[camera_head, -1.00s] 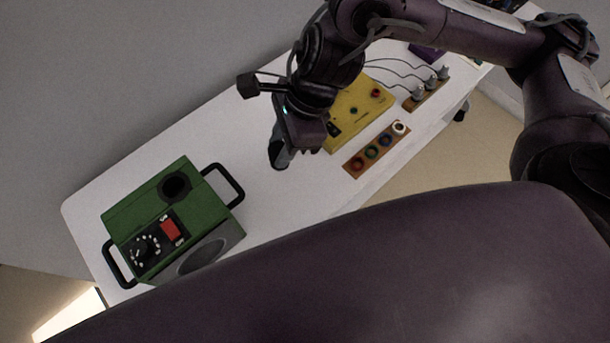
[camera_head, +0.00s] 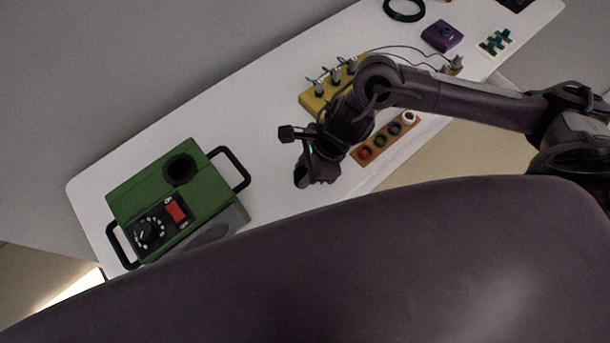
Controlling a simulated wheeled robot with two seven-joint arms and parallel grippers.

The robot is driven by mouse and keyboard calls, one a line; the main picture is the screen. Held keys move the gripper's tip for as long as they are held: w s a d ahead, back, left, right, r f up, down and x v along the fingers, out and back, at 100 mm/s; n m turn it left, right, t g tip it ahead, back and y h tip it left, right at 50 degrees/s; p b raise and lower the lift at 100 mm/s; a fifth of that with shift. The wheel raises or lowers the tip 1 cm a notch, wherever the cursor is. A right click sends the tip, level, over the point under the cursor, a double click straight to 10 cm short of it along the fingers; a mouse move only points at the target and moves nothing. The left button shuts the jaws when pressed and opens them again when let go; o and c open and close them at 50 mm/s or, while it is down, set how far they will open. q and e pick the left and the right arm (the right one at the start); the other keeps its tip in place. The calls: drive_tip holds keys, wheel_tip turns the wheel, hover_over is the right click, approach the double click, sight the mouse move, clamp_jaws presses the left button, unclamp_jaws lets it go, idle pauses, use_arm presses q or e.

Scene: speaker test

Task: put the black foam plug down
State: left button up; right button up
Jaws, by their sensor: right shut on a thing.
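My right gripper (camera_head: 306,180) is over the white table, to the right of the green box, with its fingers pointing down. It is shut on a dark piece, which I take to be the black foam plug (camera_head: 300,174); only a small part shows beside the fingers, and its shape is hard to make out. I cannot tell how high it is above the table. My left gripper is out of view.
The green box (camera_head: 130,199) with black handles and a dark round opening stands at left. The yellow block (camera_head: 312,105) and a wooden strip of colored rings (camera_head: 384,140) lie near my right arm. A purple box (camera_head: 442,36) is farther right. White table (camera_head: 235,110) between is bare.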

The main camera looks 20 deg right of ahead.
wheel_tip(320, 180, down, 5)
drive_tip(key=shift+r, duration=0.2)
drive_tip(key=shift+f, duration=0.2)
drive_tip(key=o, duration=0.9)
drive_tip(key=shift+r, duration=0.1)
drive_tip(key=shift+o, duration=0.2)
